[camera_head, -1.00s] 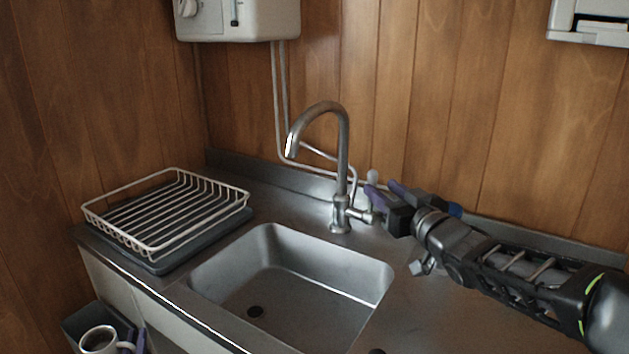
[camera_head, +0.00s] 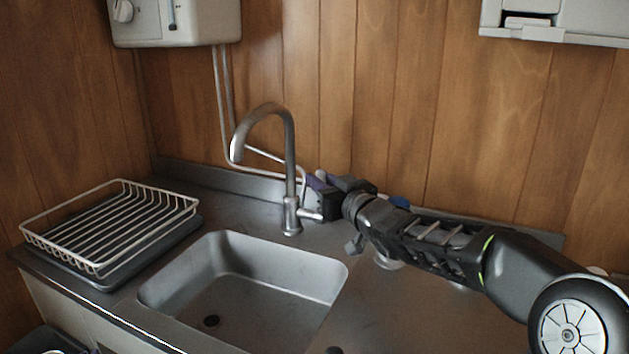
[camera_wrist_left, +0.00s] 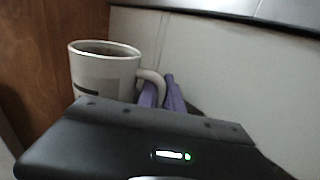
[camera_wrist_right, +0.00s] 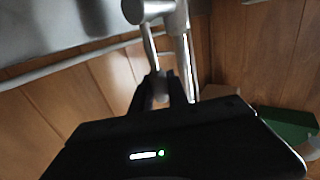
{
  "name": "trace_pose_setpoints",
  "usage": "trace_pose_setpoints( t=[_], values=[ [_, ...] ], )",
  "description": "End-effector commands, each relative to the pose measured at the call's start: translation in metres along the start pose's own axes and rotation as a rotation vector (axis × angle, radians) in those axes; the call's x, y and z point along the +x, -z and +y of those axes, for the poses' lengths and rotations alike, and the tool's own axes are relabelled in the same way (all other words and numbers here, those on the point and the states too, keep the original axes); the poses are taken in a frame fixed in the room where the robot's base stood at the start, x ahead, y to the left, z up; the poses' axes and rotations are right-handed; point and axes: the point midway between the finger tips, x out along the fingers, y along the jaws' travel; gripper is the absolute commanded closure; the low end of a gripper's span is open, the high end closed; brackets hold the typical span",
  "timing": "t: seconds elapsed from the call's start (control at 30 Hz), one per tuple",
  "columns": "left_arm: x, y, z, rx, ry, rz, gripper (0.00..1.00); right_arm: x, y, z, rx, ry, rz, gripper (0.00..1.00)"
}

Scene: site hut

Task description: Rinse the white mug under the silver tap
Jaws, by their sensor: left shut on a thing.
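The white mug (camera_wrist_left: 105,75) is upright in the left wrist view, with a dark mark on its side and a dark inside. My left gripper (camera_wrist_left: 162,93) is shut on its handle, beside the counter's pale front. In the head view, only a sliver of the mug's rim (camera_head: 52,352) shows at the bottom left edge. The silver tap (camera_head: 291,150) arches over the sink (camera_head: 250,290); no water shows. My right gripper (camera_head: 325,184) is at the tap's side lever (camera_head: 311,214). In the right wrist view its fingers (camera_wrist_right: 160,92) stand apart, with the lever between them.
A white wire dish rack (camera_head: 110,225) stands on a dark tray left of the sink. A white heater box (camera_head: 175,20) hangs on the wood wall above. My right arm crosses the right counter. The sink basin is empty and clear.

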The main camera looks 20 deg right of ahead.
Motion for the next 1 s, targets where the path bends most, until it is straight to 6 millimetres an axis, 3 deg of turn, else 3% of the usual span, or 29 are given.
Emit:
trace_pose_setpoints(
  t=[0.2, 1.0],
  values=[
    [0.0002, -0.0009, -0.0002, 0.001, 0.000, -0.002, 1.00, -0.0001, 0.0001, 0.0002, 0.000, 0.000, 0.000, 1.00],
    [0.0002, -0.0010, -0.0002, 0.001, 0.000, -0.002, 1.00, -0.0002, -0.0001, 0.0004, 0.000, -0.001, -0.001, 1.00]
  ],
)
